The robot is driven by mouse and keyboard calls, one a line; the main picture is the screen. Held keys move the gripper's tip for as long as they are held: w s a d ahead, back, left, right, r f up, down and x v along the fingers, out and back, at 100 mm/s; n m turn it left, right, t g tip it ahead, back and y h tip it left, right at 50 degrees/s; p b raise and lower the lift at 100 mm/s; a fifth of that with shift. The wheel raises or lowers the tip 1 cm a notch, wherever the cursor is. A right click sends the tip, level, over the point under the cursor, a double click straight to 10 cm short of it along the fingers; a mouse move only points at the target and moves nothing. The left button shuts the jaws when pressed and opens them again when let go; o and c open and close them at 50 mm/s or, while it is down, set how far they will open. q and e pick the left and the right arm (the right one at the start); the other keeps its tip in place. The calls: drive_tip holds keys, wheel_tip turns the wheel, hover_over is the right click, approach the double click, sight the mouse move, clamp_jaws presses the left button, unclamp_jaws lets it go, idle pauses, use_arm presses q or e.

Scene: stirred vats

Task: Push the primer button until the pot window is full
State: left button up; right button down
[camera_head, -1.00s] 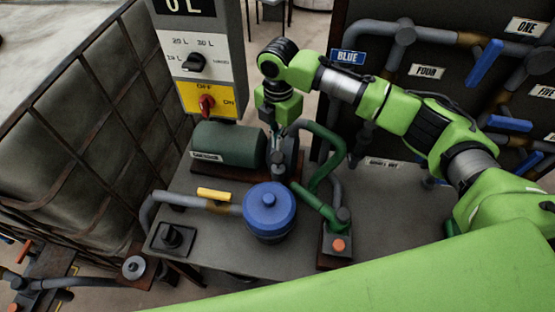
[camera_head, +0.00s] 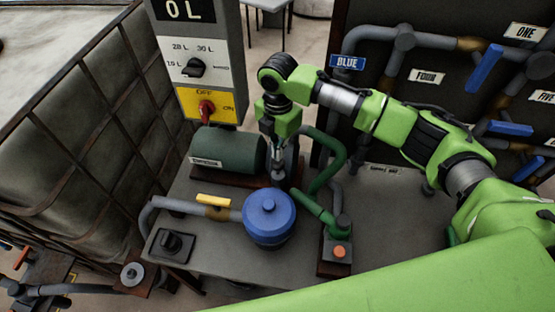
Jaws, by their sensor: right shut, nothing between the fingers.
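The blue-lidded pot (camera_head: 269,211) stands on the grey bench, joined to a pipe on its left. Its window cannot be made out from here. An orange-red round button (camera_head: 339,251) sits on a small dark block at the front right, below a green pipe; I see no label saying that it is the primer. My right gripper (camera_head: 278,176) points down behind the blue pot, beside the green motor. It is shut and empty, apart from the orange button. My left gripper is not in view.
A green motor (camera_head: 229,150) lies behind the pot. A yellow valve handle (camera_head: 213,200) is on the pipe. A control box (camera_head: 205,102) with a red switch stands behind. Green pipes (camera_head: 325,175) rise right of the gripper. A caged tank (camera_head: 75,150) borders the left.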

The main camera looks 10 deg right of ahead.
drive_tip(key=shift+f, duration=0.15)
idle(0.5)
drive_tip(key=shift+f+b, duration=0.9)
drive_tip(key=shift+f, duration=1.3)
wheel_tip(320, 180, up, 4)
drive_tip(key=p, duration=0.4)
drive_tip(key=shift+f, duration=0.1)
drive_tip(key=shift+f, duration=0.1)
drive_tip(key=shift+f+b, duration=0.75)
drive_tip(key=shift+f, duration=1.05)
drive_tip(key=shift+r+p, duration=1.95)
drive_tip(key=shift+p, duration=0.15)
drive_tip(key=shift+f, duration=0.2)
